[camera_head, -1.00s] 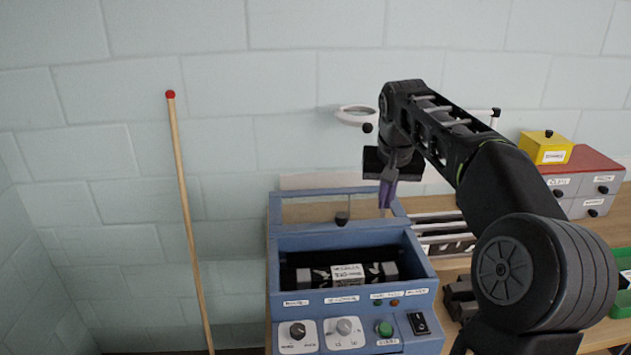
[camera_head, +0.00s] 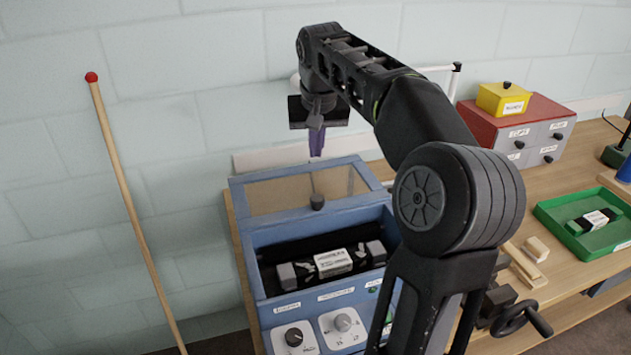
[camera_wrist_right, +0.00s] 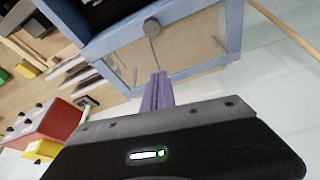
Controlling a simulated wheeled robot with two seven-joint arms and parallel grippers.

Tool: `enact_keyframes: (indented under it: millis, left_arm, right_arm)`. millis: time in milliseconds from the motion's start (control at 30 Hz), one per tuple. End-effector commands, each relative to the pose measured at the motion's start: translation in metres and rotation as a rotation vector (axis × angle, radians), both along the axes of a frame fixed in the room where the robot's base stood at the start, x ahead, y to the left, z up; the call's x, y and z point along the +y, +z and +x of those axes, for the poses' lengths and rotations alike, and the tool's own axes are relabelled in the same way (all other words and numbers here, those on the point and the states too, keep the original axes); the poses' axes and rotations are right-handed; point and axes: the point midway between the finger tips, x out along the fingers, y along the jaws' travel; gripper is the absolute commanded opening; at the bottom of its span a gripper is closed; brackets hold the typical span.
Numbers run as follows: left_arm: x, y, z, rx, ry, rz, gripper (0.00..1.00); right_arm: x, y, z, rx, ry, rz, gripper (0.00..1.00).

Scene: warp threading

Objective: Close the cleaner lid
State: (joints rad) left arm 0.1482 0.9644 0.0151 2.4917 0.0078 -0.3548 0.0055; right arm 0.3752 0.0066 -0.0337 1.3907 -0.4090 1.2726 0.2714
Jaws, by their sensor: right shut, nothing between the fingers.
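The cleaner is a blue box (camera_head: 262,303) with knobs on its front. Its lid (camera_head: 246,203), a blue frame with a clear panel and dark knob (camera_head: 317,202), stands open at the back. A dark labelled piece (camera_head: 332,263) lies in the open box. My right gripper (camera_head: 316,150) is shut and empty, its purple fingers pointing down by the lid's rear edge, roughly in line with the knob. In the right wrist view the fingers (camera_wrist_right: 158,88) overlap the lid's frame (camera_wrist_right: 212,66); I cannot tell whether they touch it. My left gripper is not in view.
A wooden pole with a red tip (camera_head: 117,158) leans at the left. A red-grey drawer unit (camera_head: 515,125) with a yellow box (camera_head: 503,99) stands at the back right. A green tray (camera_head: 565,237) and wooden blocks (camera_head: 536,249) lie on the table. The wall is close behind.

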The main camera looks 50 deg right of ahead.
Motion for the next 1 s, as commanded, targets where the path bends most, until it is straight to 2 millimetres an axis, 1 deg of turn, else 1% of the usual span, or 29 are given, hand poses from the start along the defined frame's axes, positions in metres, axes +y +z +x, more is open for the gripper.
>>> enact_keyframes:
  millis: [167, 533, 567, 733, 833, 1000]
  left_arm:
    - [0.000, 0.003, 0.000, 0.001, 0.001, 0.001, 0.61]
    - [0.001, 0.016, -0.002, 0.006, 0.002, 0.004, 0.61]
    - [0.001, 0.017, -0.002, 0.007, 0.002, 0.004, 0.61]
    - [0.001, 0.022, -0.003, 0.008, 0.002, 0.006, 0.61]
    - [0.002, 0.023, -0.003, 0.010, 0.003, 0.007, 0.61]
    - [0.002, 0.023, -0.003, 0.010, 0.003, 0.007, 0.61]
  right_arm:
    - [-0.005, -0.021, 0.005, 0.004, 0.000, 0.002, 0.00]
    - [-0.020, -0.090, 0.023, 0.004, -0.001, 0.003, 0.00]
    - [-0.015, -0.085, 0.017, 0.001, -0.001, 0.001, 0.00]
    - [0.000, -0.086, 0.000, 0.001, -0.001, 0.002, 0.00]
    - [0.004, -0.087, -0.005, 0.001, -0.001, 0.001, 0.00]
    - [0.006, -0.088, -0.008, 0.000, 0.000, 0.000, 0.00]
